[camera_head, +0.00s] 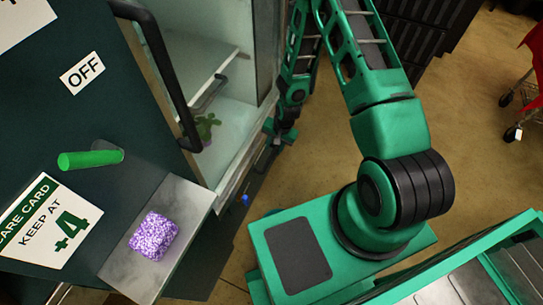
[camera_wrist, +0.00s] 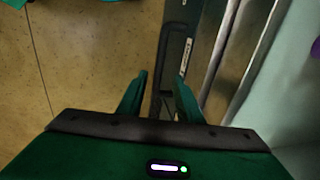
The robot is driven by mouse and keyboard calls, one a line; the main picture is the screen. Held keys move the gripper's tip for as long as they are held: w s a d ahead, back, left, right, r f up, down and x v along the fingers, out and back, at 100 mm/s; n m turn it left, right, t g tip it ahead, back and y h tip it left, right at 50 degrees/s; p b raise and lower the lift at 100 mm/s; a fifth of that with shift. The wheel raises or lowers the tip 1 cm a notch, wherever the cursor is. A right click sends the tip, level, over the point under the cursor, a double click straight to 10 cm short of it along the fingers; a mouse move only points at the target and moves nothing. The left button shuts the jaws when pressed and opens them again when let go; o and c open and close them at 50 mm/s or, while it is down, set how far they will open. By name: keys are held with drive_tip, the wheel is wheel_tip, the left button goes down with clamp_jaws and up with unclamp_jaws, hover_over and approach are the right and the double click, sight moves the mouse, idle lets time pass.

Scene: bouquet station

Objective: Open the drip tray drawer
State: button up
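The drip tray drawer (camera_wrist: 196,22) shows in the wrist view as a dark front with a long black bar handle (camera_wrist: 163,65) and a small white label. It looks closed. My gripper (camera_wrist: 160,88) is open and empty. Its two green fingers stand apart, with the lower part of the handle appearing between them; I cannot tell how deep they reach or whether they touch it. In the head view my gripper (camera_head: 271,152) is low at the cabinet's front edge, small and partly dark, and the drawer front is mostly hidden.
A purple block (camera_head: 154,236) lies on a grey shelf (camera_head: 185,205). A green plant (camera_head: 207,127) is inside. Floor at right is clear near a red cart.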

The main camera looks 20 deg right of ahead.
sight(270, 158)
drive_tip(key=f, duration=0.5)
drive_tip(key=w+a+f, duration=0.1)
drive_tip(key=f, duration=0.1)
drive_tip(key=shift+f, duration=0.3)
